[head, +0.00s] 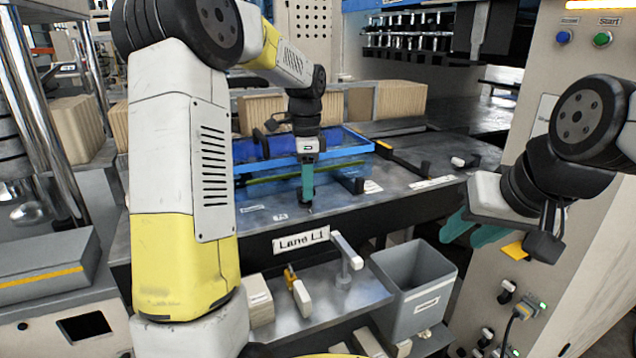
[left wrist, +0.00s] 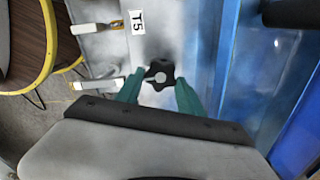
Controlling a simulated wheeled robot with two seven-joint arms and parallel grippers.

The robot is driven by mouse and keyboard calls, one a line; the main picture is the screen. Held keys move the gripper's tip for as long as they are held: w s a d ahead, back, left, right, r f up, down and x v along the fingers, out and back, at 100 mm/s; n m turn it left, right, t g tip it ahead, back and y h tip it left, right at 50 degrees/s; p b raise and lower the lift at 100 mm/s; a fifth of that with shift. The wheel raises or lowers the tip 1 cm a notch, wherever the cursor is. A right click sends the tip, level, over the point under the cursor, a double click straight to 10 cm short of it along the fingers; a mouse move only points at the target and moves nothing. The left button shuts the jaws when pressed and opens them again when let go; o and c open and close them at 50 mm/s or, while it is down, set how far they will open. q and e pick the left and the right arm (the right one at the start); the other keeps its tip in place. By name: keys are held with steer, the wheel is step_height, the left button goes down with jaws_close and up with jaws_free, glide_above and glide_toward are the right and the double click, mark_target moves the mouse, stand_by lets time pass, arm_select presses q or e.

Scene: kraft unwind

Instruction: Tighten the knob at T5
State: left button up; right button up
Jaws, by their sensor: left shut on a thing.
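A black star-shaped knob (left wrist: 158,75) shows in the left wrist view on the grey metal surface, below the white T5 label (left wrist: 137,22). My left gripper (head: 307,203) points down at the table in the head view, in front of the blue tray. In the left wrist view its teal fingers (left wrist: 158,92) stand on either side of the knob, shut on it.
A blue tray (head: 345,150) lies on the table behind my left gripper. A grey bin (head: 420,275) stands below the table's front edge, beside a lower shelf with several small items. A control panel with Start button (head: 602,39) is at the right.

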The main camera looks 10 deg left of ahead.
arm_select(q)
steer(key=shift+w+r, duration=0.1)
steer(key=shift+r, duration=0.1)
steer(key=o, duration=1.1)
steer(key=shift+c, duration=0.2)
steer(key=o, duration=0.3)
steer(key=shift+o, duration=0.2)
steer(key=shift+f, duration=0.1)
step_height(320, 180, up, 8)
steer(key=shift+f, duration=0.15)
